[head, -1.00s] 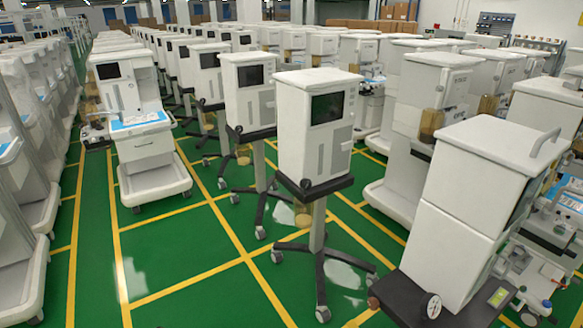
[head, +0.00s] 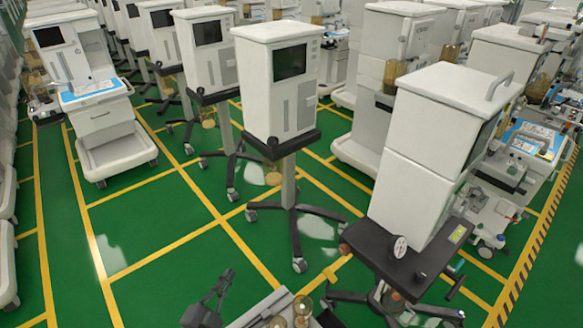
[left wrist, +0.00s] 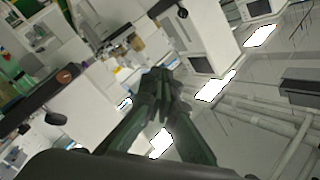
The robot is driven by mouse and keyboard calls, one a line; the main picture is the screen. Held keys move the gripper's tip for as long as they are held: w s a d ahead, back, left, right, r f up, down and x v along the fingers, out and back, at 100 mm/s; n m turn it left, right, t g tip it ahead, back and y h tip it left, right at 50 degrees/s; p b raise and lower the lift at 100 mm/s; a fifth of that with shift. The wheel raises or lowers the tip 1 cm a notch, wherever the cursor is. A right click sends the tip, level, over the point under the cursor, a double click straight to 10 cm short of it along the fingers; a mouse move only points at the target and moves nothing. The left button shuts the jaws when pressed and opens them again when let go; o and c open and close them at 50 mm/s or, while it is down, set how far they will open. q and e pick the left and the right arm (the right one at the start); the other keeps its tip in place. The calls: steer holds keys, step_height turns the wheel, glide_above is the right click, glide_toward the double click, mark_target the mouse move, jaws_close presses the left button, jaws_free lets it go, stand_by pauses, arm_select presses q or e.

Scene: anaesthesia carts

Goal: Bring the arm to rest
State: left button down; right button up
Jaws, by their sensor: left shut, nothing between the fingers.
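My left gripper (head: 225,277) is low in the head view, left of the middle, above the green floor. It is dark, shut and empty. It also shows in the left wrist view (left wrist: 158,78), its greenish-dark fingers together with nothing between them. No object touches it. My right gripper is not in the head view.
The nearest cart (head: 438,130), white with a dark base, stands at the right. A monitor cart (head: 279,80) on a wheeled stand is in the middle, and a cart with a blue-edged tray (head: 95,92) at the left. Green floor (head: 160,210) with yellow lines lies open at front left.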

arm_select(q)
steer(key=s+a+f+n+g+y, duration=0.1)
steer(key=s+a+f+n+y, duration=0.2)
steer(key=a, duration=0.4)
steer(key=s+a+f+n+g+y, duration=0.2)
steer(key=a+f+n+y, duration=0.1)
steer(key=a+n+y, duration=0.3)
steer(key=s+a+f+n+g, duration=0.3)
steer(key=s+a+f+g, duration=0.25)
steer(key=s+f, duration=0.4)
steer(key=s+d+f+n+g+h, duration=0.1)
steer(key=s+f+g, duration=0.25)
steer(key=s, duration=0.55)
steer(key=s+d+f+g+h, duration=0.15)
steer(key=s+f, duration=0.25)
steer(key=s, duration=0.5)
steer(key=s+d+f+g, duration=0.1)
steer(key=s+f, duration=0.1)
steer(key=f, duration=1.2)
steer(key=s+d+f+g, duration=0.1)
steer(key=f, duration=1.3)
steer(key=s+f+g+p, duration=0.1)
steer(key=s+f, duration=1.4)
steer(key=s, duration=0.5)
steer(key=shift+a+f+m, duration=0.25)
steer(key=shift+f+m, duration=0.05)
steer(key=shift+m, duration=0.1)
